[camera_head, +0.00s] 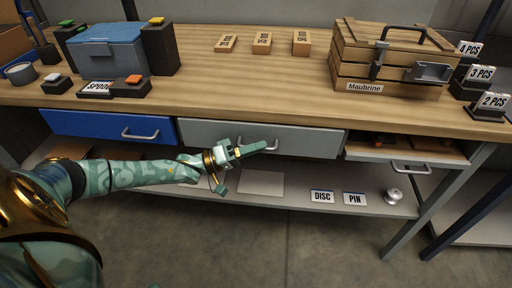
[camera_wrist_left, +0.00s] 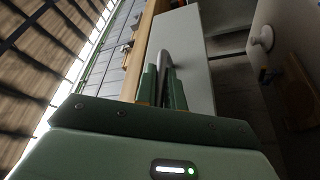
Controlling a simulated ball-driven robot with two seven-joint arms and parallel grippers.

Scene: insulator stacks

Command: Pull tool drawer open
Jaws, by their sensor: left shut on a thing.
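Three drawers sit under the workbench top: a blue drawer (camera_head: 85,127) at the left, a wide grey drawer (camera_head: 205,132) in the middle, and a drawer at the right (camera_head: 380,154) that stands open. The grey drawer looks shut, its front close under the bench edge. My left gripper (camera_head: 252,147) is at the grey drawer's handle and partly covers it. In the left wrist view the gripper's two fingers (camera_wrist_left: 164,88) are shut on the curved metal handle (camera_wrist_left: 164,48), with the grey drawer front behind it. My right gripper is not in view.
On the bench top (camera_head: 210,93) stand a blue-lidded box (camera_head: 110,50), several small wooden blocks and a wooden crate (camera_head: 390,60). Below is a grey shelf (camera_head: 300,180) with DISC and PIN labels. The floor in front is clear.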

